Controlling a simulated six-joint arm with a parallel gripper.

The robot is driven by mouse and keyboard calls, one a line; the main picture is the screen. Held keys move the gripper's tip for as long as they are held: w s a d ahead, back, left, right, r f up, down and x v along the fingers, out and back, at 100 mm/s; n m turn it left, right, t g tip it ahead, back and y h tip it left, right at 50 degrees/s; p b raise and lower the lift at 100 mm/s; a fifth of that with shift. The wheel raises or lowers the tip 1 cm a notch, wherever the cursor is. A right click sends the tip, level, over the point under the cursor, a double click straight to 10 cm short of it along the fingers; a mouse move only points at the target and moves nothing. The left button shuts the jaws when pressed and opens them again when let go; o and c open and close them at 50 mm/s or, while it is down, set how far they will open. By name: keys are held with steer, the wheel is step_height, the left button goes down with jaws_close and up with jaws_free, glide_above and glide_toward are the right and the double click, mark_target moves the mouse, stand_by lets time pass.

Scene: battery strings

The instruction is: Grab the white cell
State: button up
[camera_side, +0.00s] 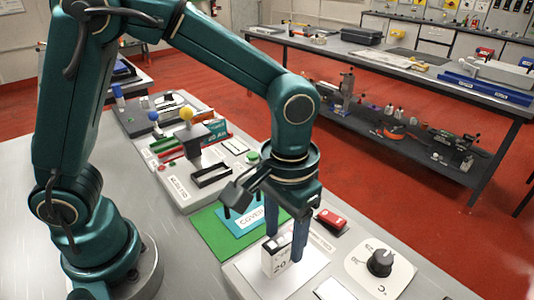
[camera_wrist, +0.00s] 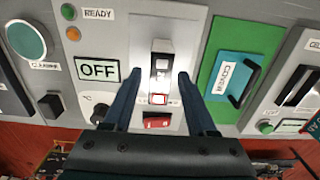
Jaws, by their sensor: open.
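The white cell (camera_side: 277,258) is an upright white block with dark marks, standing on a pale plate. It also shows in the wrist view (camera_wrist: 161,68), with a dark top end and a red-edged mark at its near end. My gripper (camera_side: 285,243) points down at the cell. In the wrist view the open gripper (camera_wrist: 160,80) has one blue finger on each side of the cell, with gaps on both sides. In the side view the cell partly overlaps the fingers, so I cannot tell exactly how deep they reach beside it.
A teal cover (camera_side: 252,219) with a dark handle lies on a green pad (camera_side: 212,232) behind the cell. A red rocker switch (camera_side: 331,220) and a black dial (camera_side: 380,262) are to the right. An OFF display (camera_wrist: 98,70) sits left in the wrist view.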

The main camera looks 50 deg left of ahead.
mark_target(284, 238)
jaws_close()
steer(key=shift+r, duration=2.55)
